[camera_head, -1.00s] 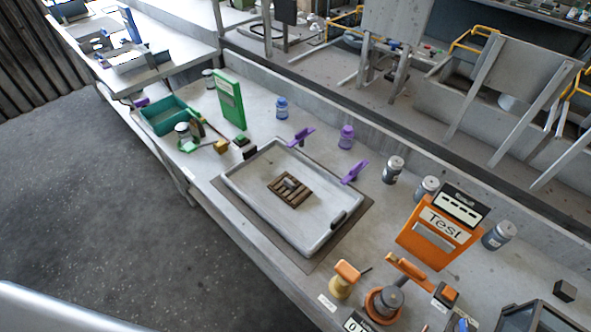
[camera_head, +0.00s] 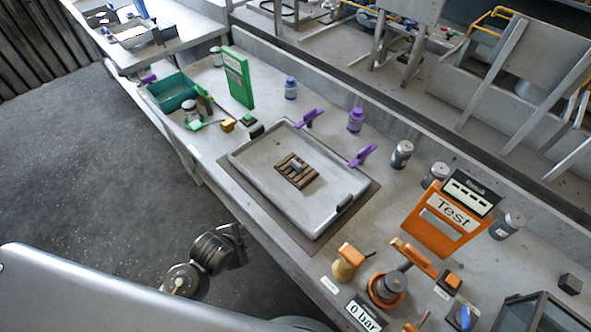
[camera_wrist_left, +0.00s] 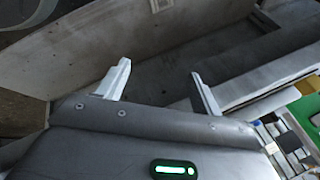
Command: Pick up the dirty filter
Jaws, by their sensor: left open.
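A brown slatted piece (camera_head: 287,176) with a small grey cylinder (camera_head: 297,164) on it lies in a grey tray (camera_head: 320,225) on the bench in the head view. I cannot tell for sure which of these is the dirty filter. My left gripper (camera_wrist_left: 160,74) shows in the left wrist view with its two pale fingers wide apart and nothing between them. A dark jointed part of my arm shows at the bench's front edge in the head view, left of and below the tray, clear of it. My right gripper is not seen.
Two purple clamps (camera_head: 363,155) (camera_head: 309,118) stand at the tray's back edge. A green box (camera_head: 238,78) and a teal bin (camera_head: 173,92) are to the left. An orange Test panel (camera_head: 440,222), a yellow-orange knob (camera_head: 347,262) and several grey canisters stand to the right.

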